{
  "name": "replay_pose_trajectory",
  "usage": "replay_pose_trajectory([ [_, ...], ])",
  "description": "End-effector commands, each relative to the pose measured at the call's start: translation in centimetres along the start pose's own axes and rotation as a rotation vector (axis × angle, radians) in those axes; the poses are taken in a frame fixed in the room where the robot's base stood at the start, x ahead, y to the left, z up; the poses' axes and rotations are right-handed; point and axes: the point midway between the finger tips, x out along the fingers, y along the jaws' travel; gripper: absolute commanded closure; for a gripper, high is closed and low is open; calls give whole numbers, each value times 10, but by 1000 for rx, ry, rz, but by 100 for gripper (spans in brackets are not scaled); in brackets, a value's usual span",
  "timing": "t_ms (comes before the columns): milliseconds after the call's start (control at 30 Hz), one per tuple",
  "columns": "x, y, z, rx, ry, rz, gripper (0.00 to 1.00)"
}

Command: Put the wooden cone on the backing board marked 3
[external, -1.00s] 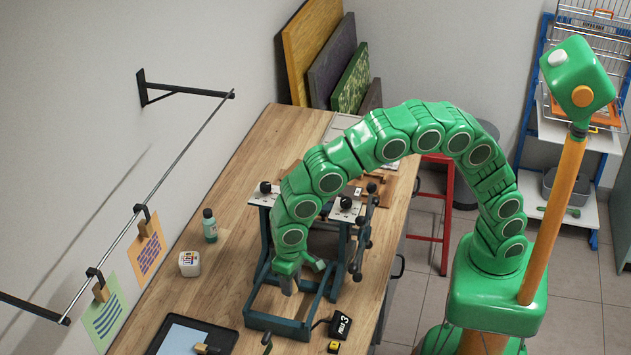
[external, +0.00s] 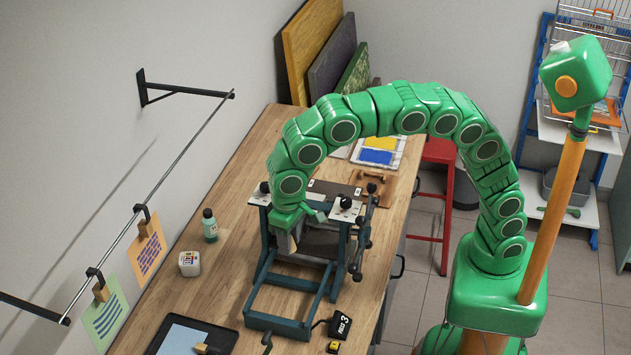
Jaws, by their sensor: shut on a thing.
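My gripper (external: 287,240) points down inside the dark green press frame (external: 285,322), between its posts and beneath its white top plates. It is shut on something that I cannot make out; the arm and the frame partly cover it. I cannot pick out the wooden cone. No backing board with a readable 3 shows. A grey flat panel (external: 318,241) is between the posts, just right of my gripper.
A green bottle (external: 210,226) and a small white box (external: 189,263) stand left of the frame. A dark tray (external: 231,337) lies at the front. Yellow and blue prints (external: 378,152) lie behind. A rail with clipped prints (external: 150,240) runs along the wall. Bare wood (external: 232,290) lies left of the frame.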

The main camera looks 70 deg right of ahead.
Motion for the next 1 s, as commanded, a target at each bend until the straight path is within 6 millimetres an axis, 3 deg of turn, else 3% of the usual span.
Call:
replay_pose_trajectory([
  [100, -13, 1, -1, 2, 1, -1, 94],
  [567, -11, 59, -44, 174, 0, 1, 95],
  [1000, -12, 168, -101, 474, 1, 1, 95],
])
